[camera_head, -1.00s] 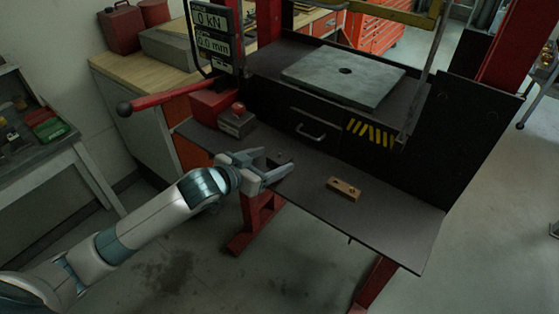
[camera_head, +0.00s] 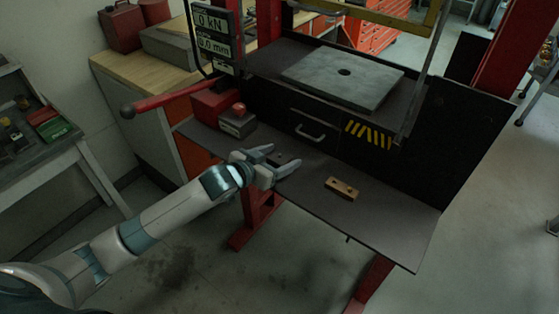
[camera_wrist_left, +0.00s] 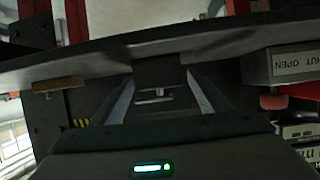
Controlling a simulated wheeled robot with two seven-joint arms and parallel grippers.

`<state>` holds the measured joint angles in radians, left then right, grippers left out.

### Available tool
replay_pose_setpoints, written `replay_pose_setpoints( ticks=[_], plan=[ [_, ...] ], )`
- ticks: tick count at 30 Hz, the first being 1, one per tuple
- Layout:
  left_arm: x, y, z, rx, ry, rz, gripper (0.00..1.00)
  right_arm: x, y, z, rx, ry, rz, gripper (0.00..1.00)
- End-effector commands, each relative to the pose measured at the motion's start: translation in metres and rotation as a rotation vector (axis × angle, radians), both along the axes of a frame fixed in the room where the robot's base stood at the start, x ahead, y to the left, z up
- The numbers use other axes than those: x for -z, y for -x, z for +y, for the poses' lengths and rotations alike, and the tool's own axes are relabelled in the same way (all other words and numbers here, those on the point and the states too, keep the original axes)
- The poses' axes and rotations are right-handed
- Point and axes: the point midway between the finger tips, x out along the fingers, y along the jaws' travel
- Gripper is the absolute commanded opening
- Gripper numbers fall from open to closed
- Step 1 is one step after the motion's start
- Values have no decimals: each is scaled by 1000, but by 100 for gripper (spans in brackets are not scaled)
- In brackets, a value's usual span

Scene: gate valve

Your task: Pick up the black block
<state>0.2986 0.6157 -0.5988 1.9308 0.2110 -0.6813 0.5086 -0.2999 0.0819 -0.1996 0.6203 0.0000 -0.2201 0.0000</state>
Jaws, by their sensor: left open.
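The black block (camera_wrist_left: 159,70) shows in the left wrist view as a dark, squarish shape against the dark bench shelf, framed between my fingers. In the head view it is hard to tell from the dark shelf. My left gripper (camera_head: 284,155) is open over the front left part of the shelf, its fingers pointing toward the press. In the left wrist view the open fingers (camera_wrist_left: 159,77) stand on either side of the block, with gaps visible. I cannot tell how far the tips reach along it. My right gripper is not in view.
A wooden piece with holes (camera_head: 342,188) lies on the shelf (camera_head: 385,215) right of my gripper. A grey box with a red knob (camera_head: 237,122) stands to its left. A drawer handle (camera_head: 310,133) is behind. A red lever (camera_head: 170,98) sticks out left.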

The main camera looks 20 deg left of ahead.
Motion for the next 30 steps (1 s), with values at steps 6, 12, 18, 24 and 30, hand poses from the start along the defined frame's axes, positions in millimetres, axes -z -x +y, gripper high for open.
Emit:
replay_pose_setpoints(
  ticks=[6, 12, 18, 24, 30],
  plan=[
    [0, 0, 0, 0, 0, 0, 69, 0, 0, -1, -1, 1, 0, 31],
    [0, 0, 0, 0, 0, 0, 23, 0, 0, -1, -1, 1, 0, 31],
    [-3, -1, 0, 0, 1, -6, 0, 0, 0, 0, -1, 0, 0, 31],
    [-4, -1, 0, 0, 1, -6, 0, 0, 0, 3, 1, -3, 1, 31],
    [-11, -1, 0, 1, 1, -8, 0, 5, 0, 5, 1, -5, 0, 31]
  ],
)
